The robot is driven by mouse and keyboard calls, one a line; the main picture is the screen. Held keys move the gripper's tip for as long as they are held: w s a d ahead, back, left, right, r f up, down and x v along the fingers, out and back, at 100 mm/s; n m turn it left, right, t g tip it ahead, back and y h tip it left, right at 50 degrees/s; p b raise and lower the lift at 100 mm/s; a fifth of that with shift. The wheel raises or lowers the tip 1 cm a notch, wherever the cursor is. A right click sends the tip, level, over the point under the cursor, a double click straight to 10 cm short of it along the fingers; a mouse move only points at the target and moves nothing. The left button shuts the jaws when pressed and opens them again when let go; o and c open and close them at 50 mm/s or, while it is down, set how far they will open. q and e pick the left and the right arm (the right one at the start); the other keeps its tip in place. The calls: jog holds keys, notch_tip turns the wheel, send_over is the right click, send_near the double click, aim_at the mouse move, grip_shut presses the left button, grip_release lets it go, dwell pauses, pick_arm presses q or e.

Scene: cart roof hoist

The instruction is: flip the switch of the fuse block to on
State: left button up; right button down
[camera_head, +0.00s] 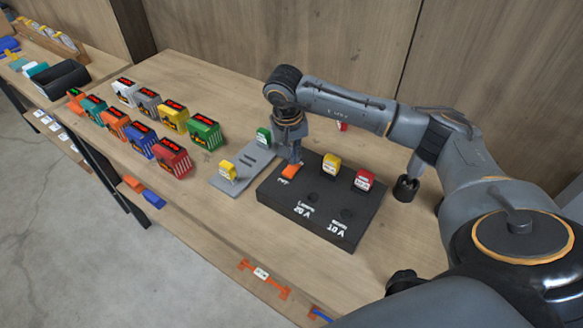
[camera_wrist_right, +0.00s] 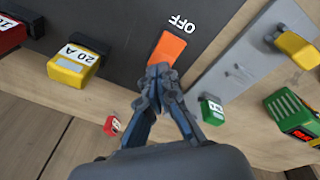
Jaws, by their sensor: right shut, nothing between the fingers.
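The black fuse block (camera_head: 275,194) lies on the wooden table, with a yellow fuse (camera_head: 331,162) and a red fuse (camera_head: 364,180) on it. Its orange switch (camera_head: 291,171) is at the block's left part; in the wrist view the switch (camera_wrist_right: 168,50) has the word OFF beside it. My right gripper (camera_head: 293,160) points down at the switch, shut and empty. In the wrist view its fingertips (camera_wrist_right: 159,72) overlap the near end of the switch; I cannot tell if they touch. My left gripper is not in view.
A grey plate (camera_head: 243,162) beside the block carries a yellow fuse (camera_head: 227,171) and a green fuse (camera_head: 263,136). Several coloured display boxes (camera_head: 171,158) stand to the left. A small red fuse (camera_wrist_right: 112,126) lies behind the block. A dark stubby holder (camera_head: 405,188) stands at right.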

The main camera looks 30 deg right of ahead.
aim_at(292, 169)
jog(key=shift+d+f+b, duration=0.15)
jog(key=shift+f+b, duration=0.6)
jog(key=shift+f, duration=0.15)
jog(key=shift+r, duration=0.1)
dwell(0.4)
jog(key=shift+s+a+r+p, duration=0.15)
jog(key=shift+r+p, duration=0.55)
jog(key=shift+r, duration=0.45)
jog(key=shift+w+a+r+p, duration=0.1)
jog(key=shift+a+r+p, duration=0.1)
jog(key=shift+r+p, duration=0.7)
jog(key=shift+s+a+r+p, duration=0.15)
jog(key=shift+r+p, duration=0.3)
jog(key=shift+r, duration=0.9)
